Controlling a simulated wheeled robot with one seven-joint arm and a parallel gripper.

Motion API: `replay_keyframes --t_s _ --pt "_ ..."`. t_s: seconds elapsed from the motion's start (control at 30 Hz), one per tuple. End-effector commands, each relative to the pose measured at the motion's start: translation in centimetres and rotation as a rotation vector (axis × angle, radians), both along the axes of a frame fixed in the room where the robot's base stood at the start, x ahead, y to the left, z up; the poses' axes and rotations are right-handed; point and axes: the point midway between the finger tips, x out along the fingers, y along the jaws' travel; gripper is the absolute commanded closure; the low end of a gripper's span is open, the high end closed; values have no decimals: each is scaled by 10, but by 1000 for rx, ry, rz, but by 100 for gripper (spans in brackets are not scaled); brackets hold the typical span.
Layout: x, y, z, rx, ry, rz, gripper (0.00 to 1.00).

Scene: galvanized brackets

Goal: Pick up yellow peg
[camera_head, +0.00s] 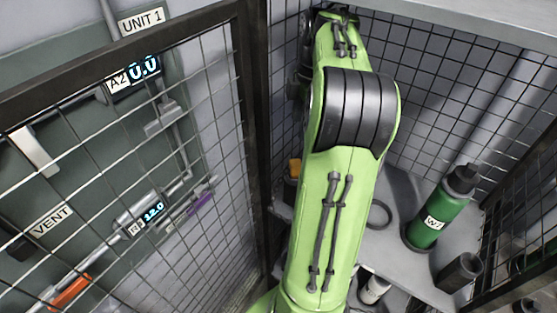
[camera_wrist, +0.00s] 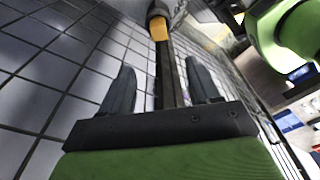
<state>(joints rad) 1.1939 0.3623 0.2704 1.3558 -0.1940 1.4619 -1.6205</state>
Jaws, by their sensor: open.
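A yellow peg (camera_wrist: 158,28) with a dark cap shows in the wrist view near the top centre, at the far end of a dark bar or rail. My gripper (camera_wrist: 160,68) is open, with its two dark fingers on either side of that bar in the picture. The yellow part lies beyond the fingertips, and nothing is visibly held. In the head view, a small orange-yellow thing (camera_head: 295,168) shows at the left edge of my green arm; I cannot tell if it is the same peg. My gripper cannot be made out in the head view.
Wire mesh panels with a dark frame (camera_head: 249,110) stand left of my arm, with more mesh behind. A green bottle (camera_head: 437,215) marked W1 and a dark cup (camera_head: 459,272) stand on the grey shelf (camera_head: 401,262) at right. A white container (camera_head: 373,288) is lower down.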

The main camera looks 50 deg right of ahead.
Motion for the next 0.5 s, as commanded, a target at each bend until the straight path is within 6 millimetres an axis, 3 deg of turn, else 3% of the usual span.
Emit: replay_keyframes --t_s 0.07,0.3,0.5 --pt "-2 -3 -4 3 -1 4 38" --pt "2 3 -56 5 2 5 38" --pt "4 3 -81 4 0 4 38"
